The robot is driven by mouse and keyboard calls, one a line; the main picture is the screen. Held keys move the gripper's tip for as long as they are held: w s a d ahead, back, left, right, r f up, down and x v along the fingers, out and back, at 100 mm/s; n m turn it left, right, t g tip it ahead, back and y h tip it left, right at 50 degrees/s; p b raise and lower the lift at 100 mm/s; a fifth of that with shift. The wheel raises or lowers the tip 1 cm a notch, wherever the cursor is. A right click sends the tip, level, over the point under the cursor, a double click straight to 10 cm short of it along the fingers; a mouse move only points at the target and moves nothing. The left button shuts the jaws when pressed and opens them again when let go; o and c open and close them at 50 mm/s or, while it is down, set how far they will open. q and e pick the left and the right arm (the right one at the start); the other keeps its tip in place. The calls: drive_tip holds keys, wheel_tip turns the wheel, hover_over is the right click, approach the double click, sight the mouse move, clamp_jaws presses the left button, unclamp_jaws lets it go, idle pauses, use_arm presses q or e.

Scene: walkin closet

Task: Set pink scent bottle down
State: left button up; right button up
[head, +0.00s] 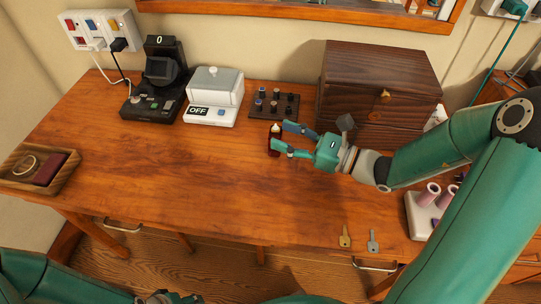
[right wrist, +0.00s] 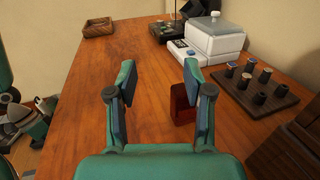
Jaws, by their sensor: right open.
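A small dark red bottle (head: 274,138) with a pale top stands upright on the wooden desk; it looks dark red rather than pink. My right gripper (head: 282,138) is open around or right beside the bottle, fingers pointing left. In the right wrist view the bottle (right wrist: 183,102) shows by the right-hand finger, partly hidden by it, with a gap to the left-hand finger. I cannot tell whether a finger touches it. My left arm shows only at the bottom left of the head view, and its jaw state is unclear.
Behind the bottle is a dark rack (head: 284,104) with several small bottles. A wooden chest (head: 375,75), a white scale (head: 215,90) and a black device (head: 155,105) line the back. A wooden tray (head: 70,165) lies left, two keys (head: 345,237) at the front. Mid-left desk is clear.

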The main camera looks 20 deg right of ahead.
sight(277, 127)
drive_tip(key=shift+m+t+h, duration=0.4)
drive_tip(key=shift+h, duration=0.3)
drive_tip(key=d+f, duration=0.1)
drive_tip(key=d+f+b, duration=0.1)
drive_tip(key=d, duration=0.1)
drive_tip(key=shift+d+f, duration=0.2)
drive_tip(key=shift+f, duration=0.05)
drive_tip(key=x, duration=0.7)
drive_tip(key=shift+w+d+f, duration=0.3)
drive_tip(key=shift+w+d, duration=0.05)
clamp_jaws()
